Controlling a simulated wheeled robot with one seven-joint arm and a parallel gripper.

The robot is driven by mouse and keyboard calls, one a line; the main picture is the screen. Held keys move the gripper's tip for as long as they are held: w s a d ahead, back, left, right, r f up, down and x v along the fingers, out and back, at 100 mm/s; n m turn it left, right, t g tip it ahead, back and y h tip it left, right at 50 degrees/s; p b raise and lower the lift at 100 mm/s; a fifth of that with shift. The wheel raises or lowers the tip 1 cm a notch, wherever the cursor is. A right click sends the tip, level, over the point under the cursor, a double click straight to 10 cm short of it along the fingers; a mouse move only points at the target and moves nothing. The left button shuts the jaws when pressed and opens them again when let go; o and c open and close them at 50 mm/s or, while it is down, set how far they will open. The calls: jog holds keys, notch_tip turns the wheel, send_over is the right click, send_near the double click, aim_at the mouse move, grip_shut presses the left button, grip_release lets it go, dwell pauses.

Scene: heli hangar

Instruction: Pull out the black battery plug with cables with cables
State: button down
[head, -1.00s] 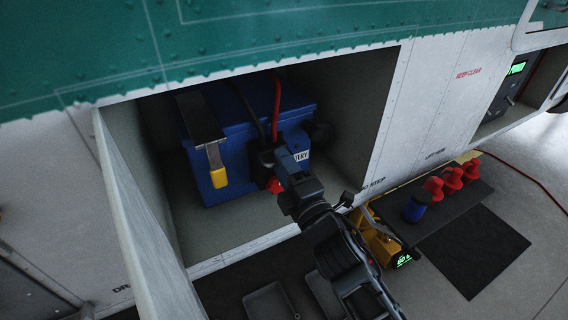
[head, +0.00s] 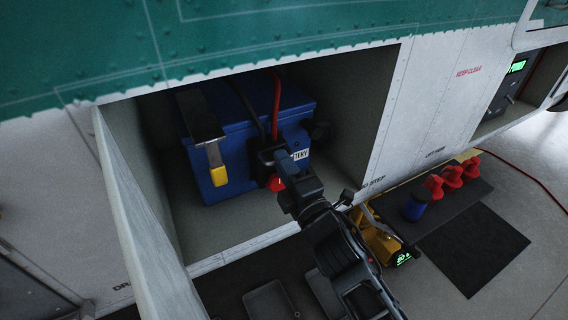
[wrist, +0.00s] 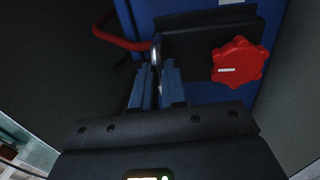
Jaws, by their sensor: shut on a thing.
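The blue battery (head: 238,172) sits in the open compartment. The black plug (head: 263,157) is at its front face, with a black cable (head: 250,112) and a red cable (head: 277,105) running up from it. A red knob (head: 276,183) shows below the plug. In the wrist view the plug (wrist: 190,46) is a dark block beside the red knob (wrist: 238,62), in front of the blue battery (wrist: 175,8). My gripper (head: 282,160) is shut on the plug; its fingers (wrist: 157,74) are close together at the plug's near side. The exact contact is partly hidden.
A metal strap with a yellow end (head: 219,176) hangs over the battery's left side. The compartment's side walls and lower lip (head: 245,245) surround the plug.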

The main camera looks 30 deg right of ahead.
jog(key=shift+s, duration=0.15)
jog(key=shift+s+f, duration=0.1)
jog(key=shift+s, duration=1.5)
jog(key=c, duration=1.2)
grip_release()
jog(key=s, duration=0.2)
jog(key=s+b, duration=0.1)
jog(key=s, duration=0.2)
jog(key=s+f+b, duration=0.1)
jog(key=s, duration=0.1)
jog(key=shift+s+f, duration=0.1)
jog(key=shift+s, duration=0.25)
